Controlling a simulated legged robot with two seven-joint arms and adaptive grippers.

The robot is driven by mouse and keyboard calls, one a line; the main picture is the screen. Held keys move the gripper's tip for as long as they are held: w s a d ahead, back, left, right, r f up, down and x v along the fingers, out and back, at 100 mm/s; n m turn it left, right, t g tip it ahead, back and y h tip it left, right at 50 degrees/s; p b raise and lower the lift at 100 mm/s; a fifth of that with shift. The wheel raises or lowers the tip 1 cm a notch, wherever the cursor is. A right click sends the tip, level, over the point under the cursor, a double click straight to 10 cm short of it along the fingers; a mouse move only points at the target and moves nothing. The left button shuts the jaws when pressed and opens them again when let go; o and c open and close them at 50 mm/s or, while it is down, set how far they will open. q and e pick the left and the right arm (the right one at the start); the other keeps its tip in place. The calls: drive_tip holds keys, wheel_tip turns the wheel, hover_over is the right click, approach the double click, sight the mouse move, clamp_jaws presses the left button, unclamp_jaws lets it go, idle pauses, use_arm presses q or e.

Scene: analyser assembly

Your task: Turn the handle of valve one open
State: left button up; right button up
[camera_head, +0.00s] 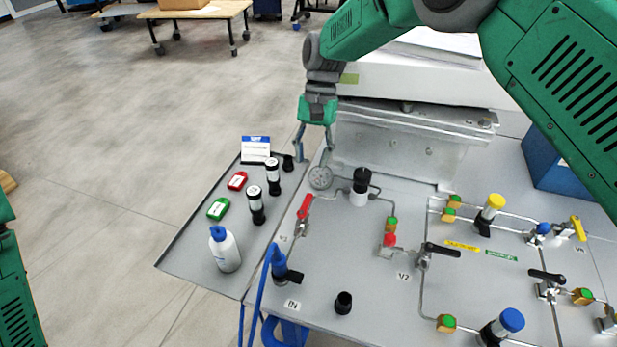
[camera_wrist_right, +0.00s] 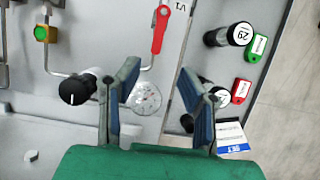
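Valve one's red handle (camera_head: 305,207) is on the left part of the grey panel (camera_head: 380,290), over a pipe below a round gauge (camera_head: 320,178). In the wrist view the red handle (camera_wrist_right: 160,28) is near the top, beside a V1 label (camera_wrist_right: 181,5). My right gripper (camera_head: 313,160) points down above the panel's far left edge, beyond the handle and not touching it. In the wrist view the fingers of my right gripper (camera_wrist_right: 158,85) are apart and empty, with the gauge (camera_wrist_right: 147,98) seen between them. My left gripper is out of view.
A side tray (camera_head: 180,258) holds a white bottle (camera_head: 225,250), black vials and red and green tags. A blue hose (camera_head: 262,290) rises near the front. Black-handled valve two (camera_head: 440,250) and a black knob (camera_head: 362,180) stand to the right.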

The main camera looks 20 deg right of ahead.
drive_tip(key=shift+v, duration=1.5)
